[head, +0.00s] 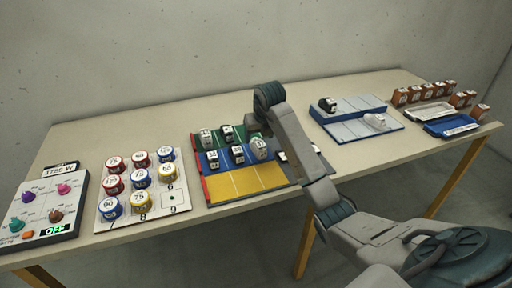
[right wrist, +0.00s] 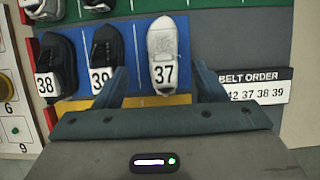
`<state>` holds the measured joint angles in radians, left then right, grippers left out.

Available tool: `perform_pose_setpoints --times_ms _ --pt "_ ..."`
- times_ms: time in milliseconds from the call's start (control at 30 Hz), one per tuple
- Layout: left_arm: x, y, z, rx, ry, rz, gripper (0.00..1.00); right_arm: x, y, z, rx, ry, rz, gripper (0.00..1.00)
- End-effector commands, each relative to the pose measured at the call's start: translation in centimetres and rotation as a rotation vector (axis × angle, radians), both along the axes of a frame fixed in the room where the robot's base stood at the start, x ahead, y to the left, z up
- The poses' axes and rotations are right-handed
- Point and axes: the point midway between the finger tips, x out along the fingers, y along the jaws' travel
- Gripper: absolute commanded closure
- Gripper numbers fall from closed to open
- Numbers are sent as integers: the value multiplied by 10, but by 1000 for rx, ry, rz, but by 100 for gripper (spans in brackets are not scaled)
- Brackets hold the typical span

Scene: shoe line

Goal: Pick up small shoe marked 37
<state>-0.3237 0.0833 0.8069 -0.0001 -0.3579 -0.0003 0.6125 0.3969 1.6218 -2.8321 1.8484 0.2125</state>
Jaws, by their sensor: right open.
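The small white shoe marked 37 (right wrist: 163,45) stands on the blue row of a coloured mat, its number label facing me in the right wrist view. In the head view it looks like the white shoe (head: 260,150) at the right end of that row. My right gripper (right wrist: 162,82) is open. Its two fingers show to the left and right of the shoe's label end, with nothing held between them. In the head view my right gripper (head: 256,128) is over the mat and partly hidden by its own wrist. My left gripper is not in view.
Dark shoes marked 38 (right wrist: 48,62) and 39 (right wrist: 105,50) stand left of shoe 37; the left finger is close to 39. A belt order sign (right wrist: 252,86) lies right. The mat's yellow row (head: 242,182) is empty. A blue-edged platform (head: 345,122) holds two shoes.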

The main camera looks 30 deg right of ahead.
Motion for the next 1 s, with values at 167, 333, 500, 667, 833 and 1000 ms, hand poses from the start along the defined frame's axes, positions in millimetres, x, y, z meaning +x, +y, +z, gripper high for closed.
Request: perform_pose_setpoints --times_ms 167,333,500,667,833,1000 --pt "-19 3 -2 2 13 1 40 3 -2 -11 0 2 0 35" --pt "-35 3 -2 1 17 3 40 8 -5 -36 2 4 -1 35" --pt "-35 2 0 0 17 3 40 14 -7 -51 -1 1 0 35" --pt "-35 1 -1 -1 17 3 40 14 -7 -52 0 0 0 35" --pt "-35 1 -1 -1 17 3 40 14 -7 -52 0 0 0 55" --pt "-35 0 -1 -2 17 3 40 15 -7 -52 0 0 0 84"
